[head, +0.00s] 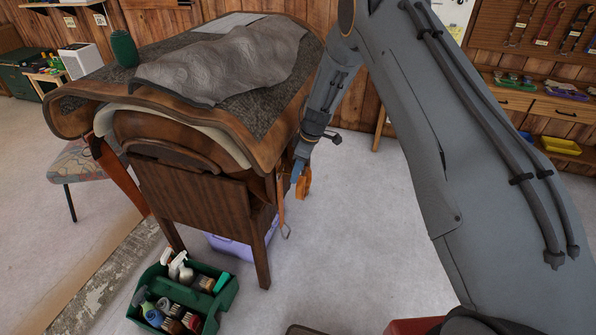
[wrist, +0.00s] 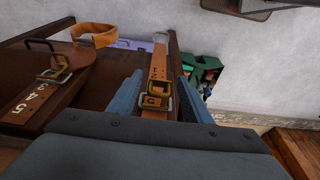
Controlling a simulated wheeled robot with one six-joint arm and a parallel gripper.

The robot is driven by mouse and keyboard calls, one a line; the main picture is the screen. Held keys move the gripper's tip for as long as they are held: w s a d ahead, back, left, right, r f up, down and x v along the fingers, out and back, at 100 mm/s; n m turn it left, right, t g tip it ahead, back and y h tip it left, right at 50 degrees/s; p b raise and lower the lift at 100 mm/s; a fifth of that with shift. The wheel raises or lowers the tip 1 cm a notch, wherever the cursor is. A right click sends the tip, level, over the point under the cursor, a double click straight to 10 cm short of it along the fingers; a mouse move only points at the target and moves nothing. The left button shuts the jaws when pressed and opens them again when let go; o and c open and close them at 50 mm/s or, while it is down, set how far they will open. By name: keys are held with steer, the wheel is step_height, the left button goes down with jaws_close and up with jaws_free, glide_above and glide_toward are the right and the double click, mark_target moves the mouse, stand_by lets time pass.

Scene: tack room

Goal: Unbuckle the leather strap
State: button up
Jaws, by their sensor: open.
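In the head view, my gripper (head: 298,171) is at the right side of the saddle stand, by the hanging strap (head: 281,207). The buckle's details are too small to tell there. A second buckled strap (wrist: 38,96) with marks lies at the left of the wrist view.
The dark wooden stand (head: 198,205) bears a brown saddle (head: 72,112) covered by a grey cloth (head: 222,62). An orange loop (wrist: 97,38) sticks out left of the strap. A green caddy (head: 222,300) of bottles and a purple bin (head: 226,248) are on the floor.

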steer(key=b+v, duration=0.2)
steer(key=v, duration=0.5)
steer(key=shift+r, duration=0.2)
step_height(320, 180, up, 9)
steer(key=w+d+m+t+y+b, duration=0.1)
steer(key=w+m+t+y+b, duration=0.1)
steer(key=m+t, duration=0.25)
steer(key=s+d+r+m+t+h, duration=0.1)
steer(key=s+d+r+m+h, duration=0.15)
steer(key=d, duration=0.25)
steer(key=s+d+r+m+t+h, duration=0.1)
steer(key=s+d, duration=0.2)
steer(key=d, duration=0.2)
steer(key=s+d+f+m+g, duration=0.1)
steer(key=s+m+g, duration=0.1)
steer(key=s, duration=0.7)
steer(key=s+d+f+m+g+b, duration=0.1)
steer(key=s+d+m+g, duration=0.1)
steer(key=s, duration=0.8)
steer(key=s+d+f+m+g+h+b, duration=0.1)
steer(key=s+m+g, duration=0.1)
steer(key=s, duration=0.7)
steer(key=shift+s+d+f, duration=0.2)
steer(key=shift+f, duration=0.1)
